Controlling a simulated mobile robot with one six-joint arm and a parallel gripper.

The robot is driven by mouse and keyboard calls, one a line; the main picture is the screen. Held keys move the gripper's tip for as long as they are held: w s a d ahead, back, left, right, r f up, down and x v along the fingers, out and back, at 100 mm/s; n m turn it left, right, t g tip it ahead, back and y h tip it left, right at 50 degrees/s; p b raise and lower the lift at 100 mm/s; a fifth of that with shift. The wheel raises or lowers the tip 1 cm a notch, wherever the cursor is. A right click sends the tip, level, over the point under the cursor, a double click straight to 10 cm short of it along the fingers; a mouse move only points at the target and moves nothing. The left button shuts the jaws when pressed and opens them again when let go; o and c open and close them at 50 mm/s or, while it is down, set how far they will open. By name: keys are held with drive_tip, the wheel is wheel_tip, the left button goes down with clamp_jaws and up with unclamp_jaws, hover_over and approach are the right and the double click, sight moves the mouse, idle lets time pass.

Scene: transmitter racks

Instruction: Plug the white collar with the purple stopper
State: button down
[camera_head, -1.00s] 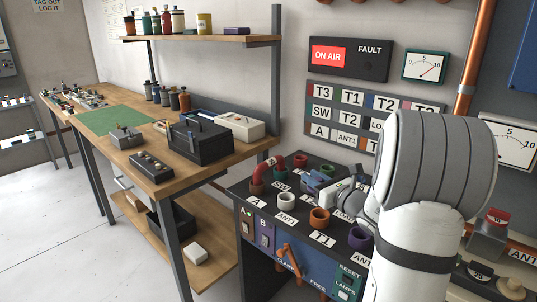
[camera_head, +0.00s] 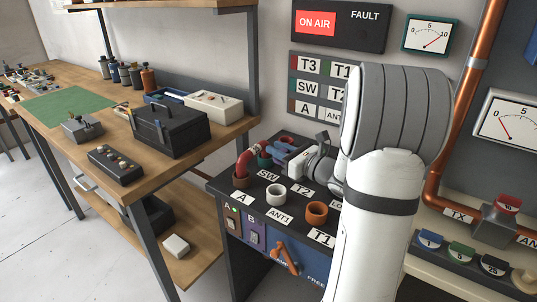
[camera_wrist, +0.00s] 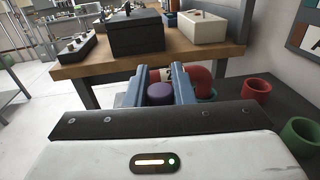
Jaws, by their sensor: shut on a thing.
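The white collar (camera_head: 275,194) stands open on the dark console top, above the ANT1 label, in the head view. The purple stopper (camera_wrist: 160,94) shows between the blue-grey fingers of my gripper (camera_wrist: 160,82) in the wrist view. My gripper is shut on it. In the head view my gripper (camera_head: 285,148) is over the back of the console, behind and apart from the white collar. The stopper cannot be made out there. The white collar is not visible in the wrist view.
A red elbow pipe (camera_head: 248,162) rises at the console's left edge. An orange collar (camera_head: 316,211) stands right of the white one. The wrist view shows a red collar (camera_wrist: 256,90) and a green collar (camera_wrist: 300,136). A workbench with a black toolbox (camera_head: 170,130) stands left.

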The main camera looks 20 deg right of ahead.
drive_tip(key=s+a+y, duration=0.1)
drive_tip(key=a+n+g+y, duration=0.1)
drive_tip(key=a, duration=0.1)
drive_tip(key=shift+s+f, duration=0.2)
drive_tip(key=shift+s, duration=0.2)
drive_tip(key=shift+f, duration=0.1)
drive_tip(key=shift+f+b, duration=2.25)
drive_tip(key=shift+f, duration=0.55)
drive_tip(key=shift+f+b, duration=0.65)
drive_tip(key=shift+f, duration=0.1)
drive_tip(key=shift+s+f, duration=0.1)
